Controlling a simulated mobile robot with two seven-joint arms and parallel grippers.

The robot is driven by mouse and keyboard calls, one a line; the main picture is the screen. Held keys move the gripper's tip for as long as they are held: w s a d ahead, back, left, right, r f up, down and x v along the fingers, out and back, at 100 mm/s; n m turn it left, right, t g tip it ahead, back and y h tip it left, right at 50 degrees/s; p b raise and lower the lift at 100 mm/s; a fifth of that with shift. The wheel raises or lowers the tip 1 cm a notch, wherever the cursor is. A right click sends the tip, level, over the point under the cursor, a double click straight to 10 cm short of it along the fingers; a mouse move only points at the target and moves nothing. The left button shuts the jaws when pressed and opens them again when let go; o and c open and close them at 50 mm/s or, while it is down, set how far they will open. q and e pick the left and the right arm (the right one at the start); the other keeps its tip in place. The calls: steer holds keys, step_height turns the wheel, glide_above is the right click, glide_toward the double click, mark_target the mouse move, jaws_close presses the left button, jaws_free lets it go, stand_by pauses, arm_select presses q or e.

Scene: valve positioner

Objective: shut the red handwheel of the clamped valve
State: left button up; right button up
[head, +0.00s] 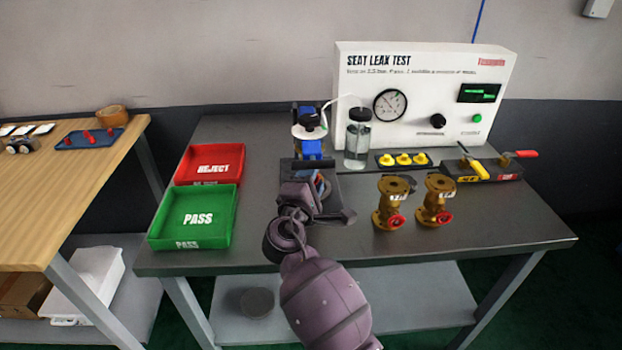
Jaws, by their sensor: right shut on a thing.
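The test stand (312,149) with blue parts, a black knob and a white disc stands on the dark bench, left of the water bottle. The clamped valve and its red handwheel are hidden behind my right gripper, so I cannot see how far the wheel is turned. My right gripper (318,186) is at the front of the stand, its arm coming up from the bottom. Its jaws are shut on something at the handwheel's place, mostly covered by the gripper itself. My left gripper is not in view.
Two brass valves with red handwheels (390,203) (437,200) stand close on the right. A green PASS tray (196,218) and red REJECT tray (210,163) lie left. The bottle (357,140), tester panel (422,98) and lever fixture (482,169) stand behind. The front right bench is clear.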

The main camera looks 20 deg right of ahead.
steer(key=shift+m+g, duration=0.4)
steer(key=shift+m, duration=0.5)
steer(key=o, duration=0.9)
steer(key=shift+s, duration=0.15)
